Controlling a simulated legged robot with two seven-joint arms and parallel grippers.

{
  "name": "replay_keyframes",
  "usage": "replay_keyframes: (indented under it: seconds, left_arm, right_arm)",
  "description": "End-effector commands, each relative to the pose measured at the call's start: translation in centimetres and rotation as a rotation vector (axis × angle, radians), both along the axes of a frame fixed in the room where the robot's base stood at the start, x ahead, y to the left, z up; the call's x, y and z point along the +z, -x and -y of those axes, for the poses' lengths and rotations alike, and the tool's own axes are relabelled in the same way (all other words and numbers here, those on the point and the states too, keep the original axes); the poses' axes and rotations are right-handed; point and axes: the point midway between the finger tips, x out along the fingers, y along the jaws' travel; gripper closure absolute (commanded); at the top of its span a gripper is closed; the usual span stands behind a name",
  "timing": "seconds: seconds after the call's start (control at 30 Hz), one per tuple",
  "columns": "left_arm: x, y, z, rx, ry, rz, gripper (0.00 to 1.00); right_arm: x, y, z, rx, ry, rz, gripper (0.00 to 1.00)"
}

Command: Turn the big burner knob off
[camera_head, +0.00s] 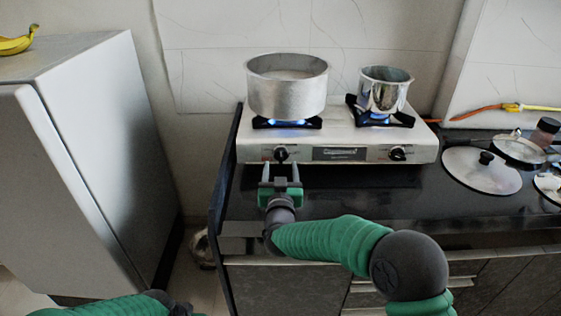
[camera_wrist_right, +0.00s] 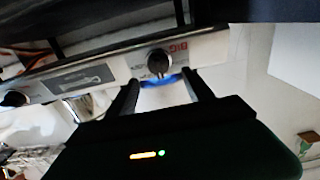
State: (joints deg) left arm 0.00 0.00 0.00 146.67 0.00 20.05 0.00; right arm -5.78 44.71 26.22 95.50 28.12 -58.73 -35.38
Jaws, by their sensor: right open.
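The gas stove (camera_head: 340,130) carries a big pot (camera_head: 287,92) on its left burner, with a blue flame under it. The left front knob (camera_head: 281,153) is dark; in the right wrist view the knob (camera_wrist_right: 159,62) has red "BIG" lettering beside it. My right gripper (camera_head: 281,170) is open and empty, just in front of this knob. In the right wrist view the fingers (camera_wrist_right: 164,85) lie on either side of the line to the knob; contact cannot be told.
A small pot (camera_head: 384,90) sits over a blue flame on the right burner, above the other knob (camera_head: 397,153). A glass lid (camera_head: 482,170) lies on the dark counter at right. A grey fridge (camera_head: 90,150) stands at left. The counter before the stove is mostly clear.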

Motion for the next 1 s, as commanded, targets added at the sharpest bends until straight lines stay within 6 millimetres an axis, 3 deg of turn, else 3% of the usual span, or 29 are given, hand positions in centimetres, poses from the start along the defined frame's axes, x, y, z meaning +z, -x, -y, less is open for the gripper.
replay_keyframes:
  seconds: [0.1,0.23,0.6,1.0]
  left_arm:
    - [-0.5,0.0,0.0,0.000,0.000,0.000,0.64]
    - [-0.6,0.0,0.0,0.000,0.000,0.000,0.64]
    - [-0.6,0.0,0.0,0.000,0.000,0.000,0.64]
    - [-0.6,0.0,0.0,0.000,0.000,0.000,0.64]
  right_arm:
    - [-0.2,-2.8,0.1,-0.002,-0.003,0.000,0.39]
    - [-0.1,-4.6,0.0,-0.001,-0.002,0.000,0.39]
    - [0.0,-5.4,0.0,0.000,0.000,0.000,0.41]
    - [0.0,-5.4,0.0,0.001,0.000,0.000,0.93]
